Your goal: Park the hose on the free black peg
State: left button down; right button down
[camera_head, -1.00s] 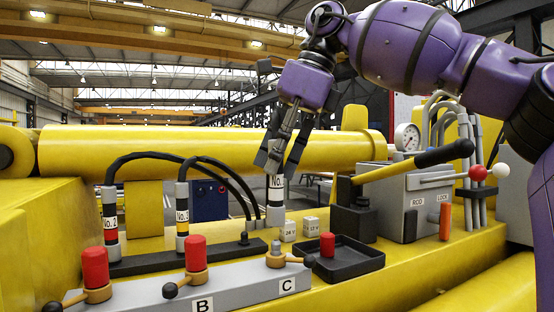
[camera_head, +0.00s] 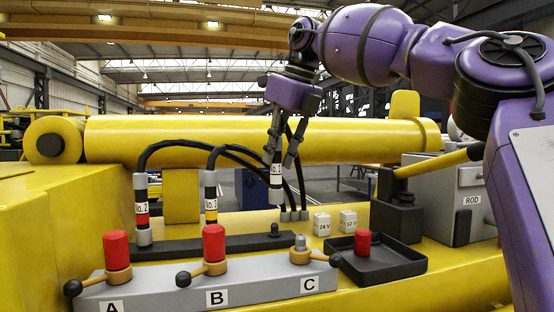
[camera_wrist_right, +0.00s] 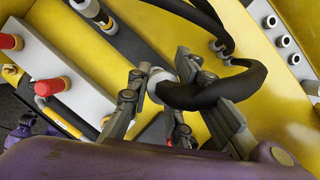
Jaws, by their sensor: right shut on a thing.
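My right gripper (camera_head: 277,160) points down and is shut on the upper end of a hose (camera_head: 276,181) with a white "NO." label and black band; its number is unreadable. The hose hangs roughly upright. In the wrist view its black length (camera_wrist_right: 225,88) crosses between the fingers (camera_wrist_right: 175,100). The free black peg (camera_head: 275,229) stands on the black bar (camera_head: 185,247); the hose end is above it in the head view, with a gap. Depth alignment cannot be told. Two other hoses, No. 2 (camera_head: 142,212) and No. 3 (camera_head: 210,195), stand upright at the bar.
A grey valve block (camera_head: 250,288) with ports A, B and C lies in front of the bar; A and B have red caps. A black tray (camera_head: 384,263) holds a red cap (camera_head: 362,242). Two small labelled blocks (camera_head: 335,222) and a yellow boom (camera_head: 260,140) are behind.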

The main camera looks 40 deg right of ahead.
aim_at(275, 167)
jog(key=shift+w+d+r+m, duration=0.3)
jog(key=shift+w+r+m, duration=0.1)
jog(key=shift+r, duration=0.2)
jog(key=shift+a+f, duration=0.25)
jog(key=shift+f, duration=0.4)
jog(key=shift+d+f+b, duration=0.2)
jog(key=shift+f+b, duration=0.25)
jog(key=shift+f, duration=1)
jog(key=shift+a+f, duration=0.1)
jog(key=shift+f, duration=0.25)
jog(key=shift+f, duration=1.6)
jog(key=c, duration=1.5)
grip_release()
jog(key=v, duration=1.2)
jog(key=shift+a, duration=0.25)
